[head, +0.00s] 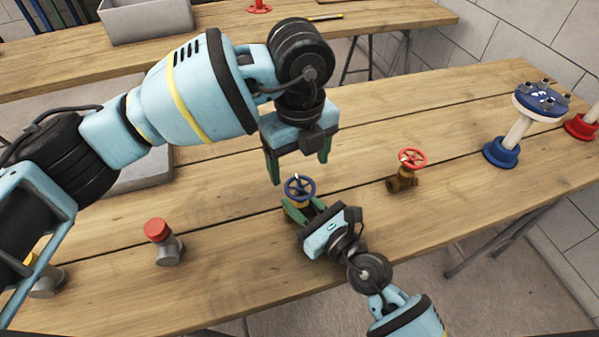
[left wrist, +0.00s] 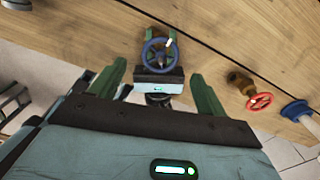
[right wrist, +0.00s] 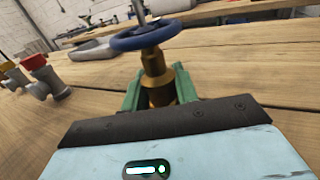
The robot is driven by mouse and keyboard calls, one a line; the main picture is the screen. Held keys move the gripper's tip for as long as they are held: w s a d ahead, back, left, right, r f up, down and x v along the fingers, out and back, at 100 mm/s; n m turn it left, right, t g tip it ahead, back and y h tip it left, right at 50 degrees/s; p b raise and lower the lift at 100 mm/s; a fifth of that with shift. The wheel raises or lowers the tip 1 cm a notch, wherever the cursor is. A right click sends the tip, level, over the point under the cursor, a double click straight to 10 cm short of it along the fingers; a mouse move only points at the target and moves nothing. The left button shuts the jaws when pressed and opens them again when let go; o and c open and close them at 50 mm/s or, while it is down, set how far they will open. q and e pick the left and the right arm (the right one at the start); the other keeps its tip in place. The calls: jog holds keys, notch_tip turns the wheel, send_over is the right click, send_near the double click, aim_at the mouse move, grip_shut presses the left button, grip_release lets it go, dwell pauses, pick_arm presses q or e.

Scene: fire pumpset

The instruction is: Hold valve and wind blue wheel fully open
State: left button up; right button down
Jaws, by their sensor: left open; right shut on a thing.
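The valve with the blue wheel (head: 300,188) stands upright on the wooden table. Its brass body (right wrist: 158,83) is between the green fingers of my right gripper (head: 303,212), which is shut on it from the near side. The blue wheel also shows in the left wrist view (left wrist: 159,52) and, above the brass body, in the right wrist view (right wrist: 146,34). My left gripper (head: 298,168) is open and empty, fingers pointing down, above and just behind the blue wheel, apart from it. In the left wrist view the wheel lies beyond and between the open fingers (left wrist: 152,90).
A brass valve with a red wheel (head: 411,160) stands to the right. Further right are a blue flanged pipe (head: 517,128) and a red flanged part (head: 583,124). A grey fitting with a red cap (head: 160,240) stands left. A grey tray (head: 140,170) lies behind my left arm.

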pick_arm(q)
notch_tip(320, 180, up, 7)
pick_arm(e)
jog(key=shift+s+f, duration=0.1)
dwell(0.3)
jog(key=c, duration=1)
grip_release()
jog(key=v, duration=1.2)
pick_arm(q)
jog(key=shift+f, duration=0.1)
